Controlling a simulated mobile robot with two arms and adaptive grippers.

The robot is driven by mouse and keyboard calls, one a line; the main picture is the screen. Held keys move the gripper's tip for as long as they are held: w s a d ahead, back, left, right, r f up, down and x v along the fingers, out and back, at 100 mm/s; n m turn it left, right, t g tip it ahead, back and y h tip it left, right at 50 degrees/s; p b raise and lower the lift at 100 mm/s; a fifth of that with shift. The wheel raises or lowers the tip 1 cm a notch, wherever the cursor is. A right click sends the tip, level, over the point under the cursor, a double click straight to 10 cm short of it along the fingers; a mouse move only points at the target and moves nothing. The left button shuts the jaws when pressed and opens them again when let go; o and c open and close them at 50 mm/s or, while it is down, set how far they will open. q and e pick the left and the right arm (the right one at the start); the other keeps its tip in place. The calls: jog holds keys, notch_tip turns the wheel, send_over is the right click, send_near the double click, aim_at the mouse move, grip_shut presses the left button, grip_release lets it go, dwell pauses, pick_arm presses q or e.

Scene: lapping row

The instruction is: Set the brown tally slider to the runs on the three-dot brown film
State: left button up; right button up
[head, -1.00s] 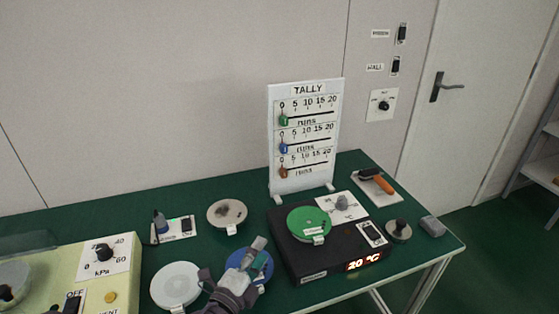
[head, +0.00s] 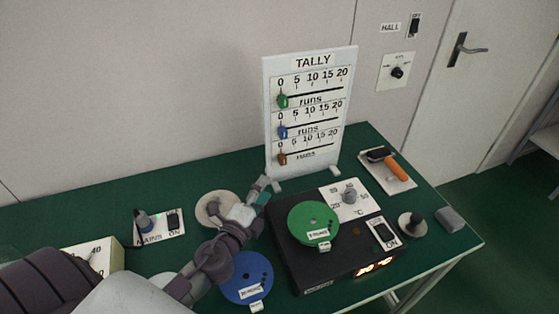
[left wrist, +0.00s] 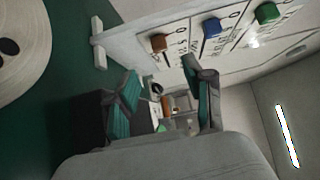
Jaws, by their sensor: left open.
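The brown tally slider (head: 282,159) sits at the left end, near 0, of the lowest scale on the white tally board (head: 268,110). It also shows in the left wrist view (left wrist: 158,42). My left gripper (head: 265,185) is open and empty, a little below and left of the brown slider and apart from it. In the left wrist view its two fingers (left wrist: 160,98) are spread, with the slider beyond them. The green slider (head: 283,101) and blue slider (head: 283,132) also stand near 0. I cannot make out a brown film. My right gripper is not in view.
A black hotplate (head: 297,268) carries a green labelled disc (head: 312,222). A blue labelled disc (head: 245,278) lies under my left forearm. A pale disc (head: 207,205) lies behind my left wrist. A mains switch plate (head: 160,228) stands left. An orange-handled tool (head: 397,168) lies right.

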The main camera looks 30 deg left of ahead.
aim_at(281, 164)
pick_arm(q)
jog(key=w, duration=0.3)
jog(key=w+p, duration=0.1)
jog(key=w, duration=0.6)
jog(key=shift+w+a+p, duration=0.25)
jog(key=shift+a+p, duration=0.05)
jog(key=shift+a, duration=0.05)
jog(key=shift+c, duration=1.3)
grip_shut()
